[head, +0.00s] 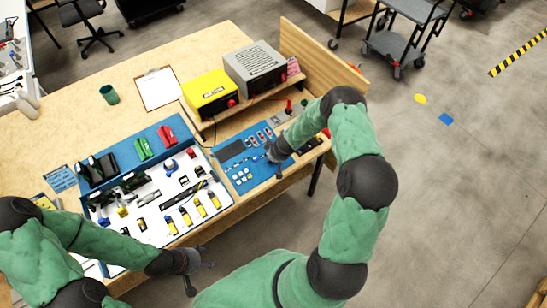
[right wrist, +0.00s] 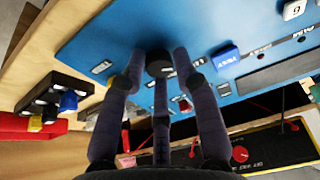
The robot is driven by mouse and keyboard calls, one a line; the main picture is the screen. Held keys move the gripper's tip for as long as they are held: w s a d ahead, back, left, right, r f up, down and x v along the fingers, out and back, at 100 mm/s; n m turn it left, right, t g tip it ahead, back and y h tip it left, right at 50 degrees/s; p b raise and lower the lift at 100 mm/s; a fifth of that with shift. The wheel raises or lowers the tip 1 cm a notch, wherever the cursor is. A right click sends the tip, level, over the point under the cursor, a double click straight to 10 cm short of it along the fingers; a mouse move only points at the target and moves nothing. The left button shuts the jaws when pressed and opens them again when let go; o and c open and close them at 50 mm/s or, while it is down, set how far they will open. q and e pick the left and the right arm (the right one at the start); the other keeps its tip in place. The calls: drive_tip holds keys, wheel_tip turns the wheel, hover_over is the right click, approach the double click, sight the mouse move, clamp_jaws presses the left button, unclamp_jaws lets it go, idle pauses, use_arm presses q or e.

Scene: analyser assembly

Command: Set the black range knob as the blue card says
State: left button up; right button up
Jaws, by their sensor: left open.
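The black range knob (right wrist: 158,63) sits on the blue panel (right wrist: 110,40), seen in the right wrist view. My right gripper (right wrist: 160,68) has its fingers around the knob, with the tips against its sides as far as I can see. In the head view my right gripper (head: 273,158) is over the blue panel (head: 229,171) and hides the knob. A blue card (head: 61,179) with print too small to read lies at the table's left. My left gripper (head: 198,275) is open and empty in front of the table's front edge.
A parts tray (head: 133,232) holds several connectors and tools left of the panel. A yellow box (head: 210,94) and a grey box (head: 255,68) stand on a shelf behind it. A clipboard (head: 158,88) and green cup (head: 109,94) are further back.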

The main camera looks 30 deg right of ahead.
clamp_jaws()
